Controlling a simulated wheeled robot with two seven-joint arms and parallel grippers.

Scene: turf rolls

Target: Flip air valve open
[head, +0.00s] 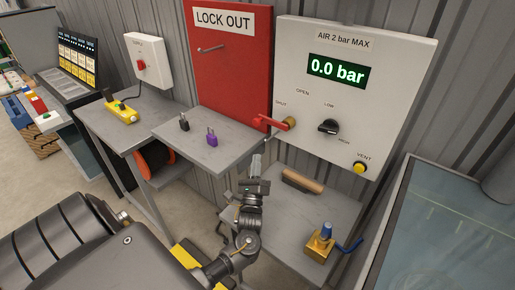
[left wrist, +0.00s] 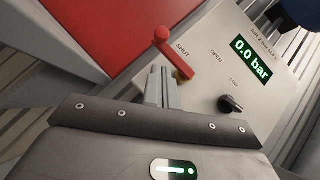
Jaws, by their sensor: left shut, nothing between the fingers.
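The air valve's red lever (head: 270,121) is on the white air panel (head: 392,58) in the head view. It points left, by the SHUT label, from a brass fitting (head: 290,123). The panel display (head: 337,70) reads 0.0 bar. My left gripper (head: 256,161) is shut and empty, below the lever and apart from it in the head view. In the left wrist view the shut fingers (left wrist: 161,72) point up toward the red lever (left wrist: 172,50), which shows partly behind the fingertips; I cannot tell the exact gap there. My right gripper is not in view.
A black regulator knob (head: 328,127) and a yellow vent button (head: 360,168) share the panel. A red lock-out cabinet (head: 228,75) stands left of it. A shelf below holds a wooden-handled brush (head: 302,181) and a brass block (head: 320,242). Padlocks (head: 211,138) lie on the grey table.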

